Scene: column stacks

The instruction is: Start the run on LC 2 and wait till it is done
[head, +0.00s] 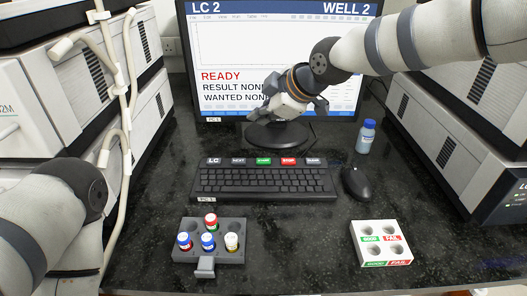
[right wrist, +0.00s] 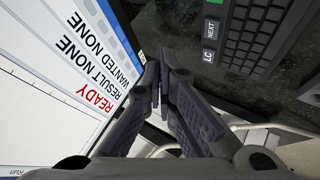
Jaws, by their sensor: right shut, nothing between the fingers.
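The monitor (head: 230,55) shows LC 2, WELL 2, a red READY, RESULT NONE and WANTED NONE; it also fills the left of the right wrist view (right wrist: 60,75). The black keyboard (head: 264,182) lies before it, with a row of large keys along its back: LC (head: 213,161), NEXT (head: 238,161), a green key (head: 263,161), a red STOP key (head: 288,161) and a grey one. My right gripper (head: 272,112) is shut and empty in front of the monitor's lower part, behind and above the keys. Its closed fingers show in the wrist view (right wrist: 163,65). My left gripper is out of view.
A grey rack (head: 230,224) holds several capped vials at front left. A white GOOD/FAIL block (head: 380,228) stands at front right. A mouse (head: 356,184) and blue-capped bottle (head: 365,138) are right of the keyboard. Instrument stacks (head: 150,110) flank the bench.

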